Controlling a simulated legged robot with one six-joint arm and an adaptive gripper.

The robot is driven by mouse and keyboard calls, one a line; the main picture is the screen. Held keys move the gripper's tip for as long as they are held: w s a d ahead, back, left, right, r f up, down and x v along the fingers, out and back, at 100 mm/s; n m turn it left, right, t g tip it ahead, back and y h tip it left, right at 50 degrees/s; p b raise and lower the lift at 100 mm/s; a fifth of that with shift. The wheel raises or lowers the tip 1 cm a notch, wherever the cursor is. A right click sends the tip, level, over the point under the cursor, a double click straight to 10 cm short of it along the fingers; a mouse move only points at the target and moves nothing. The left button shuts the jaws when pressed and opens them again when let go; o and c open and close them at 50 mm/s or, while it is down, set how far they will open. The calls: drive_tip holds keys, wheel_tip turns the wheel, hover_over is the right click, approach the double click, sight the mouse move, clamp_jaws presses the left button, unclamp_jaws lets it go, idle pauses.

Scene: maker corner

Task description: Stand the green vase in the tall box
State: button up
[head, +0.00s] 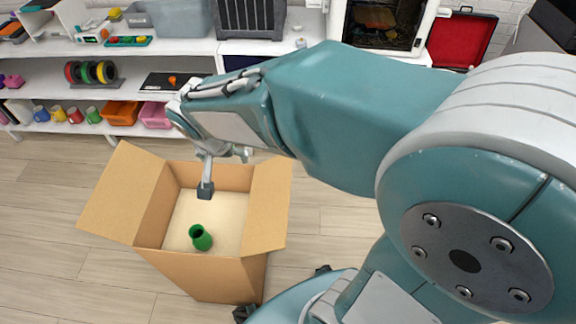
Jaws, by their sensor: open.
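The tall cardboard box (195,270) stands on the floor at the lower left of the head view, with its side flaps spread open. The green vase (202,240) is inside it, near the front wall. My gripper (206,190) is above the box opening, pointing down. It is open and empty, apart from the vase. One finger shows clearly; the other is mostly hidden by the arm.
White shelves (180,47) run along the back wall with mugs, bins and spools (90,72). An open red case (462,40) is at the upper right. Wooden floor (50,180) is clear to the left of the box. My arm hides much of the right side.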

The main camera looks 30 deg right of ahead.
drive_tip(key=s+d+r+n+t, duration=0.1)
drive_tip(key=s+d+r+n, duration=0.1)
drive_tip(key=s, duration=0.4)
drive_tip(key=s+d+r+n+t+y, duration=0.1)
drive_tip(key=s+d+r+n, duration=0.2)
drive_tip(key=s+d+r, duration=0.2)
drive_tip(key=shift+s+d+r+y, duration=0.2)
drive_tip(key=shift+s+d+y, duration=0.15)
drive_tip(key=shift+s, duration=0.75)
